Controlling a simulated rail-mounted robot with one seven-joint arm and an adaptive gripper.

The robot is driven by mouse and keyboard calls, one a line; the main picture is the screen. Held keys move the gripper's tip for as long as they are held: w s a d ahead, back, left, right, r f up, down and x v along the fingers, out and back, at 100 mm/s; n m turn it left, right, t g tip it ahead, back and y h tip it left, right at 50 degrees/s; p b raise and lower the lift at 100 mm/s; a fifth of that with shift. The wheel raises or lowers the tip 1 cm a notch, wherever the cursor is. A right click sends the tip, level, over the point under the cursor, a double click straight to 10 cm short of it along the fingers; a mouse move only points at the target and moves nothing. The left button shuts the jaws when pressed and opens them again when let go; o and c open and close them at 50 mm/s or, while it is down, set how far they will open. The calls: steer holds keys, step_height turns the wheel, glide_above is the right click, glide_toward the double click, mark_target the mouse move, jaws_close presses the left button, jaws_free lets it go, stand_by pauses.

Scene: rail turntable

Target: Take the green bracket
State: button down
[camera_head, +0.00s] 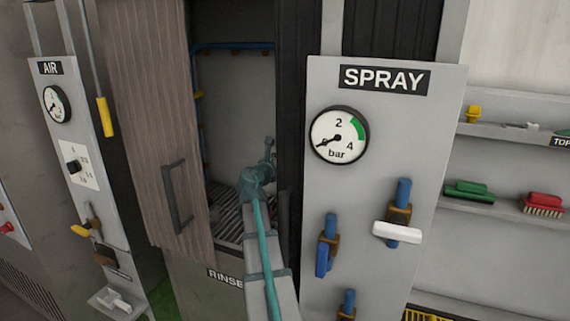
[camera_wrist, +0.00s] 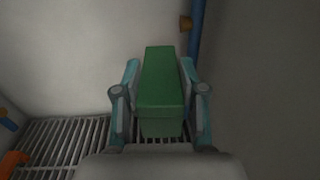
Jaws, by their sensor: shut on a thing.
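The green bracket (camera_wrist: 162,92) shows in the wrist view as a green block between the two fingers. My gripper (camera_wrist: 160,68) is shut on it, one finger along each side, and holds it above a slatted metal grate (camera_wrist: 68,140). In the head view my arm reaches through the opening of the RINSE cabinet (camera_head: 222,277). The gripper end (camera_head: 268,158) is small there, and the bracket cannot be made out in that view.
A wooden door panel (camera_head: 150,120) bounds the opening on the left, and the grey SPRAY panel (camera_head: 340,190) stands close on the right. A blue pipe (camera_head: 235,46) runs along the cabinet's back wall. An orange thing (camera_wrist: 14,162) shows at the wrist view's lower left.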

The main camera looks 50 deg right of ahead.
stand_by(0.3)
steer(key=s+a+r+b, duration=0.1)
steer(key=s+a+b, duration=0.2)
steer(key=a, duration=0.8)
steer(key=s+a+r+b, duration=0.1)
steer(key=s+a+b, duration=0.2)
steer(key=a, duration=0.9)
steer(key=s+a+r+b, duration=0.2)
steer(key=s+a+b, duration=0.1)
steer(key=a, duration=0.9)
steer(key=shift+b, duration=0.45)
